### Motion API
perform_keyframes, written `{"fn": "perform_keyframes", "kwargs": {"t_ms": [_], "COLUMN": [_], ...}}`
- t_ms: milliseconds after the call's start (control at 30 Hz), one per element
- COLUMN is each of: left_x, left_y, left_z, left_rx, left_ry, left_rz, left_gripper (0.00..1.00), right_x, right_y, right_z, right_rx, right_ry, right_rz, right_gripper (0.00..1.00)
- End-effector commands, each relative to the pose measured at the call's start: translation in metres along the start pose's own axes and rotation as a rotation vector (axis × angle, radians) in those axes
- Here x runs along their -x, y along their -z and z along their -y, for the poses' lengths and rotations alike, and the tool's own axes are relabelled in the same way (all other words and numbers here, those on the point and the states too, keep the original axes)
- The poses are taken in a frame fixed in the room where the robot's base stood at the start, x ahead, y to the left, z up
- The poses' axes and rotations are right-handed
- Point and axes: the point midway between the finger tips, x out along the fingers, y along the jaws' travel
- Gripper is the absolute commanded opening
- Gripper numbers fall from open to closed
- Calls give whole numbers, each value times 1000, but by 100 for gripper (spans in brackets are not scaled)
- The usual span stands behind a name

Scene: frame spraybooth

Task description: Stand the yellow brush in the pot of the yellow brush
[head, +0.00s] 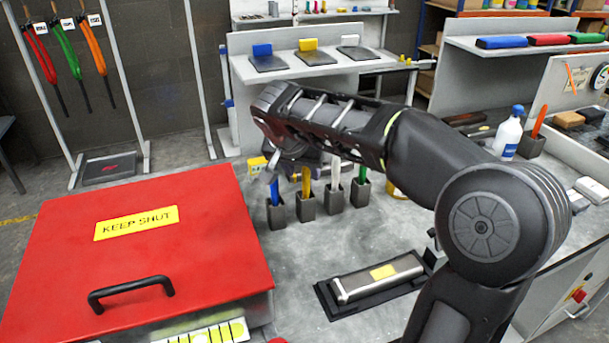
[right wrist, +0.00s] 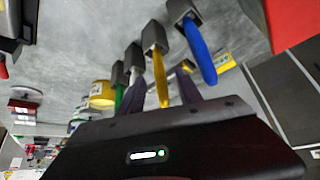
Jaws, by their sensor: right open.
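The yellow brush (head: 306,182) stands upright in a dark grey pot (head: 305,209), second from the left in a row of pots. In the right wrist view the yellow brush (right wrist: 160,70) rises from its pot (right wrist: 154,36), and its handle end reaches in between my fingers. My right gripper (head: 275,172) is above the left end of the row, partly hidden by its own arm. In the right wrist view the right gripper (right wrist: 168,92) is open, its dark fingers on either side of the yellow handle. My left gripper is out of view.
Close by stand pots with a blue brush (head: 275,192), a white one (head: 336,172) and a green one (head: 362,178). A red lidded box (head: 190,240) fills the left. A black tray with a metal bar (head: 375,278) lies in front. Grey bench between is clear.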

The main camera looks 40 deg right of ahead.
Motion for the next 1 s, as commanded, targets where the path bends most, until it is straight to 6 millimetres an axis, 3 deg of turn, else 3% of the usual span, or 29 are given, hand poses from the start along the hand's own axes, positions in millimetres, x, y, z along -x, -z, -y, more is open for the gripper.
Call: {"fn": "perform_keyframes", "kwargs": {"t_ms": [133, 300, 1000], "left_x": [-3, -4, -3], "left_y": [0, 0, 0], "left_z": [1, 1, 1], "left_rx": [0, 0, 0], "left_ry": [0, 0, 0], "left_rz": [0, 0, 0], "left_gripper": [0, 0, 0], "right_x": [25, 40, 42], "right_y": [0, 0, 0], "right_z": [1, 0, 0], "right_rx": [0, 0, 1], "right_ry": [3, 0, 0], "right_rz": [-3, 0, 0], "right_gripper": [42, 42, 42]}}
